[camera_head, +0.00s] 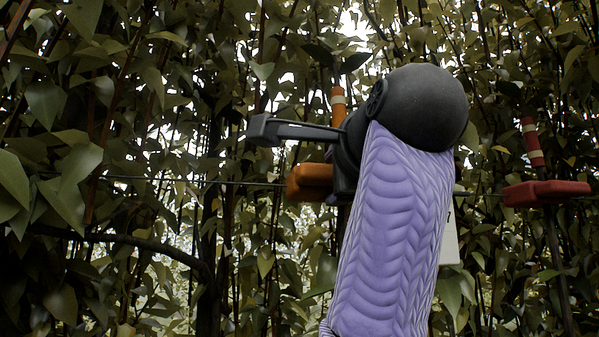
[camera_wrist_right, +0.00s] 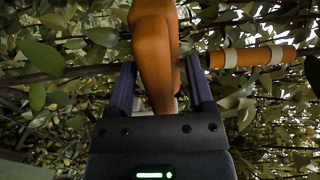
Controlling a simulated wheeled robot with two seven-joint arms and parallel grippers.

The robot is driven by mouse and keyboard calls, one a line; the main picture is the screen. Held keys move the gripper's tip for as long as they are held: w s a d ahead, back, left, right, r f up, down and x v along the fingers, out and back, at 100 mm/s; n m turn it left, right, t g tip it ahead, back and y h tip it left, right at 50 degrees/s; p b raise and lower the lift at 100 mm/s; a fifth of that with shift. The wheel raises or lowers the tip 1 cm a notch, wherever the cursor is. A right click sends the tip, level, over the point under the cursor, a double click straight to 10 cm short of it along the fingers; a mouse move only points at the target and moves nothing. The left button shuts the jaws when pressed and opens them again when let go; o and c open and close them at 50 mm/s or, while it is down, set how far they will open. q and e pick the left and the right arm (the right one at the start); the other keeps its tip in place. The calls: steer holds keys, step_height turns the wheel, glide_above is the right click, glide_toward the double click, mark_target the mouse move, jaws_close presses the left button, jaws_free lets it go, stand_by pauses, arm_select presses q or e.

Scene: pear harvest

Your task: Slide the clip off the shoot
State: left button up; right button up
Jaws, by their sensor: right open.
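The orange clip (camera_head: 308,181) sits at the wire in the head view, partly hidden behind my right wrist. In the right wrist view the clip (camera_wrist_right: 155,60) is large and lies between the two fingers of my right gripper (camera_wrist_right: 159,88). The fingers stand apart on either side of it; I cannot tell whether either touches it. An orange sleeve with pale bands (camera_wrist_right: 250,57) on the shoot shows just right of the fingers, and its upper part (camera_head: 338,105) shows above the clip in the head view. My left gripper is not in view.
A red clip (camera_head: 545,192) and a red banded sleeve (camera_head: 532,143) are on another shoot at the right. A thin wire (camera_head: 235,183) runs across. Dense leaves and stems surround the arm, and a dark branch (camera_head: 120,239) curves at lower left.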

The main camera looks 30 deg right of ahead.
steer(key=shift+x, duration=0.8)
steer(key=shift+s, duration=0.2)
jaws_close()
steer(key=shift+w, duration=0.1)
